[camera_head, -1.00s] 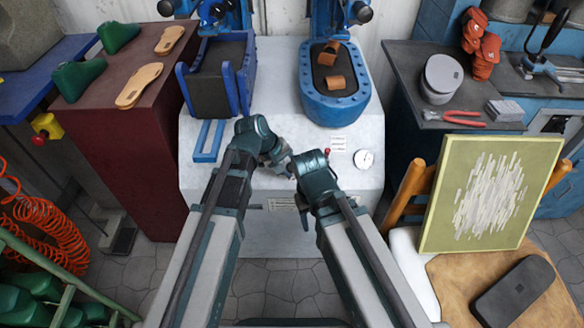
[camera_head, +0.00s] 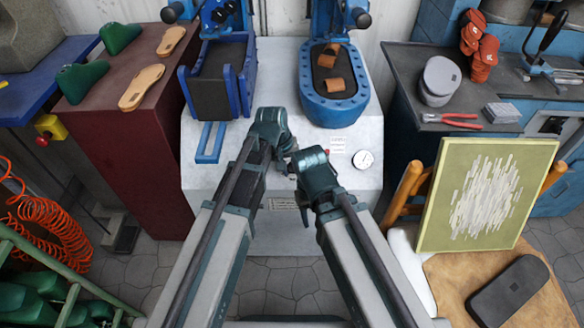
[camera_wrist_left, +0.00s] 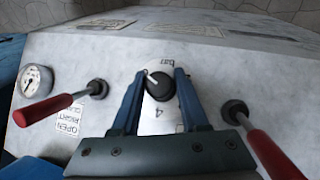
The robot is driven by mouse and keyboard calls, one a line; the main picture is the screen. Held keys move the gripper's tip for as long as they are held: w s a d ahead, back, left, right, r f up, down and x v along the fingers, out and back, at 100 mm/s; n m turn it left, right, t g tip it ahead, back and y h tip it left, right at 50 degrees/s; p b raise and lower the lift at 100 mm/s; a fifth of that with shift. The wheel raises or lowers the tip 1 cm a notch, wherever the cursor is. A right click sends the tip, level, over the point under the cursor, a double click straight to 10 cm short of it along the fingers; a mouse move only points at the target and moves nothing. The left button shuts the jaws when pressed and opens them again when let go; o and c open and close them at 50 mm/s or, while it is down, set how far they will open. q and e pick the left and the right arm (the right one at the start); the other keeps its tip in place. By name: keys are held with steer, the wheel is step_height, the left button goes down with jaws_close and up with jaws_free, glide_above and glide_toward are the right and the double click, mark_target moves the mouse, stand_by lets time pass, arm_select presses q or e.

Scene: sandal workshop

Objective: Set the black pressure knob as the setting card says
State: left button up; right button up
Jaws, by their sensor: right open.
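The black pressure knob (camera_wrist_left: 160,86) shows in the left wrist view, with a white pointer tilted toward the upper left. It sits on a white dial marked "bar" and "4"; other marks are hidden. My left gripper (camera_wrist_left: 160,77) has its two blue fingers on either side of the knob. I cannot tell whether they press on it. In the head view my left gripper (camera_head: 286,158) is over the press front, and its wrist hides the knob. My right gripper (camera_head: 303,207) is open in front of the press, lower down. I cannot identify a readable setting card.
Red-handled levers (camera_wrist_left: 50,108) flank the knob, the other one (camera_wrist_left: 268,145) at right. A round gauge (camera_wrist_left: 33,80) and an "OPEN RIGHT" label (camera_wrist_left: 70,130) are at left. In the head view a padded blue tray (camera_head: 335,108) with brown pieces stands behind.

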arm_select(q)
steer(key=o, duration=0.4)
steer(key=shift+r, duration=0.1)
steer(key=p+v, duration=1.3)
steer(key=shift+r, duration=0.3)
steer(key=shift+a, duration=0.1)
